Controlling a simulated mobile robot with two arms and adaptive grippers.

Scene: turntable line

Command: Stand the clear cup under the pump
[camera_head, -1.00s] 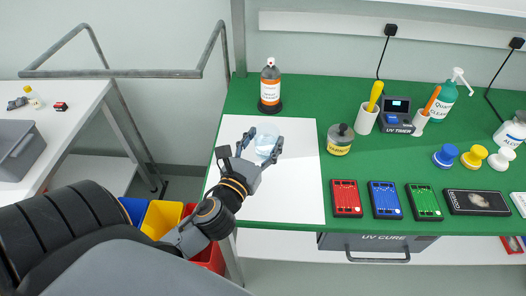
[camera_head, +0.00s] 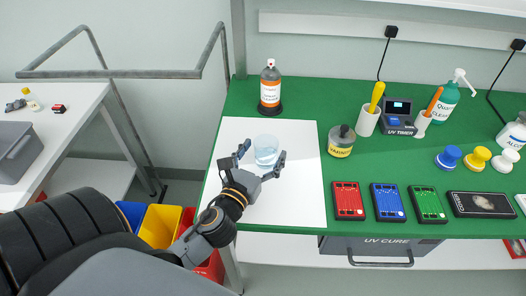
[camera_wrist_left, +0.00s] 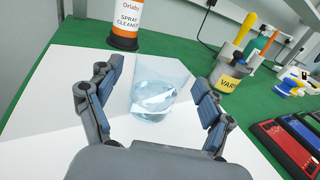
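The clear cup (camera_head: 266,152) stands upright on the white sheet (camera_head: 295,195). It also shows in the left wrist view (camera_wrist_left: 158,92). My left gripper (camera_head: 261,156) is open, with its fingers on either side of the cup's near part. The left wrist view shows gaps between the cup and both fingers (camera_wrist_left: 156,105). A teal bottle with a white pump head (camera_head: 443,104) stands at the back right of the green bench, well away from the cup. My right gripper is not in view.
A spray cleaner bottle (camera_head: 270,88) stands behind the sheet. A varnish jar (camera_head: 341,141), a white holder (camera_head: 367,121) and a UV timer (camera_head: 397,119) stand between cup and pump bottle. Red (camera_head: 348,201), blue (camera_head: 387,202) and green (camera_head: 427,204) boxes lie along the front.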

